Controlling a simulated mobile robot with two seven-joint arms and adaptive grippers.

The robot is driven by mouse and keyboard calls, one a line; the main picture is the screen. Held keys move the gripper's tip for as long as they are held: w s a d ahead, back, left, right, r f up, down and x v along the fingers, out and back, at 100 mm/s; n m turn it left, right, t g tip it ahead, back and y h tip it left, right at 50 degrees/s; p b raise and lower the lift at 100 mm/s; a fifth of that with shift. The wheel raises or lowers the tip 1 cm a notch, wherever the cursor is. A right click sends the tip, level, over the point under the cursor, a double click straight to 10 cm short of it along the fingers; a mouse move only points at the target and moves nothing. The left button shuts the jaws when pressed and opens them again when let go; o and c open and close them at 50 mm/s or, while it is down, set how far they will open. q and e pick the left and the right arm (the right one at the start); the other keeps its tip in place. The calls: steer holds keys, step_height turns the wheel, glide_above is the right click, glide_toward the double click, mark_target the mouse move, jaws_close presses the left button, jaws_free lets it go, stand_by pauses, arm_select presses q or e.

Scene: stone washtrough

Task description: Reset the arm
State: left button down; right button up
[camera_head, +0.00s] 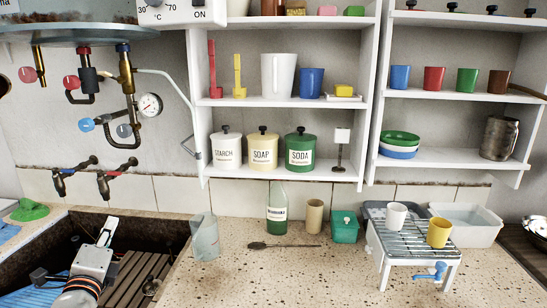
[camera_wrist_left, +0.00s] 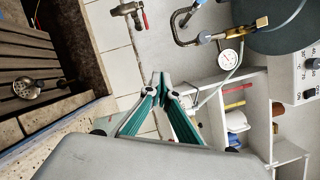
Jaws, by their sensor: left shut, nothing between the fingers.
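My left gripper (camera_head: 109,227) is over the dark stone trough at the lower left, with my wrist and arm below it in the picture. In the left wrist view its two teal-lined fingers (camera_wrist_left: 160,79) meet at the tips, with nothing between them. It is apart from the shelves and the counter objects. My right gripper is in neither view.
The trough (camera_head: 28,234) has a slatted wooden rack (camera_head: 135,283) inside. Taps (camera_head: 103,183) and a pressure gauge (camera_head: 150,105) are on the wall behind. A clear jug (camera_head: 205,238) stands near the trough's right edge. The front middle of the counter (camera_head: 270,280) is clear.

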arm_select(q)
steer(key=s+d+f+n+g, duration=0.2)
steer(key=s+f+n+g, duration=0.45)
steer(key=s+f, duration=0.75)
steer(key=s+d+f+n+g, duration=0.2)
steer(key=s+f+n+g, duration=0.4)
steer(key=s+f, duration=0.8)
steer(key=d+f+n+t+h, duration=0.3)
steer(key=d+f+h, duration=0.4)
steer(key=d+f, duration=0.6)
steer(key=d+t, duration=0.1)
steer(key=d, duration=0.1)
steer(key=shift+w+d, duration=0.3)
steer(key=shift+d, duration=0.1)
steer(key=shift+n+t, duration=0.25)
